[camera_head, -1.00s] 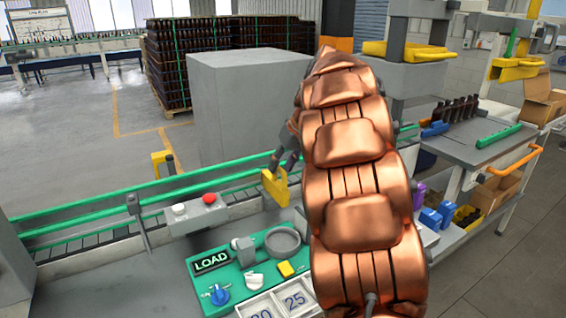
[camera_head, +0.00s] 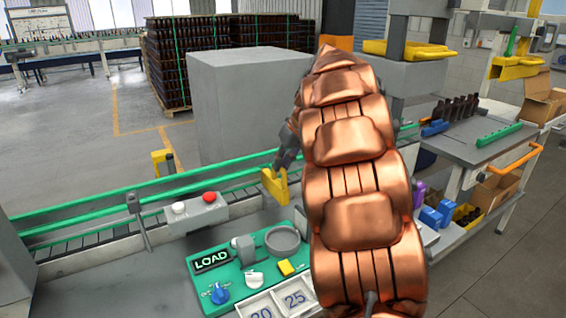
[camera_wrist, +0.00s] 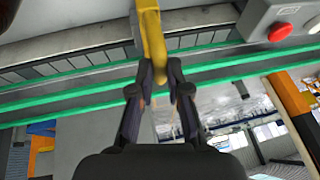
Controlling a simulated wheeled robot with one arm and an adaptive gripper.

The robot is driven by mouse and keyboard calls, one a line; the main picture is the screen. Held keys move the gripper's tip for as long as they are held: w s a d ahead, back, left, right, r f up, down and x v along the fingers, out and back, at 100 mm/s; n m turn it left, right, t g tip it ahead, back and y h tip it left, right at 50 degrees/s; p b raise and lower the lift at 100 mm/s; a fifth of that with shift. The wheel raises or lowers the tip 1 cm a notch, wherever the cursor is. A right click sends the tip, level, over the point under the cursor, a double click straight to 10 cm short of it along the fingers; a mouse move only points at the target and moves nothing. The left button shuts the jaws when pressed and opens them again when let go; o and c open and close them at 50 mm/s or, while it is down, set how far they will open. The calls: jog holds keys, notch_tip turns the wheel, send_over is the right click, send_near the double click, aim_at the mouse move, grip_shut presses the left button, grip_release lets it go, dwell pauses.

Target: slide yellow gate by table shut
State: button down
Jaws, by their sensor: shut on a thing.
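The yellow gate (camera_head: 272,188) stands at the green-railed conveyor, beside the control panel, in the head view. In the wrist view the yellow gate (camera_wrist: 152,30) reaches down from the top, between the dark fingertips of my gripper (camera_wrist: 160,72). My gripper is shut on it. In the head view my gripper (camera_head: 284,158) is partly hidden behind my copper arm, with its fingers at the top of the gate.
Green rails (camera_head: 110,203) run along the conveyor. A grey box with a red button (camera_head: 209,198) sits left of the gate. A green LOAD panel (camera_head: 250,262) lies in front. A large grey block (camera_head: 240,105) stands behind. Another yellow piece (camera_head: 163,162) is at the far rail.

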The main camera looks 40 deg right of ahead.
jog(key=shift+w+d+b, duration=0.2)
jog(key=shift+w+b, duration=0.15)
jog(key=shift+w, duration=2.65)
jog(key=shift+w+d, duration=0.1)
jog(key=shift+w, duration=0.1)
jog(key=shift+r, duration=0.1)
jog(key=c, duration=1.6)
grip_release()
jog(key=shift+o, duration=0.9)
jog(key=shift+w, duration=0.2)
jog(key=shift+o, duration=1.4)
jog(key=shift+s, duration=0.1)
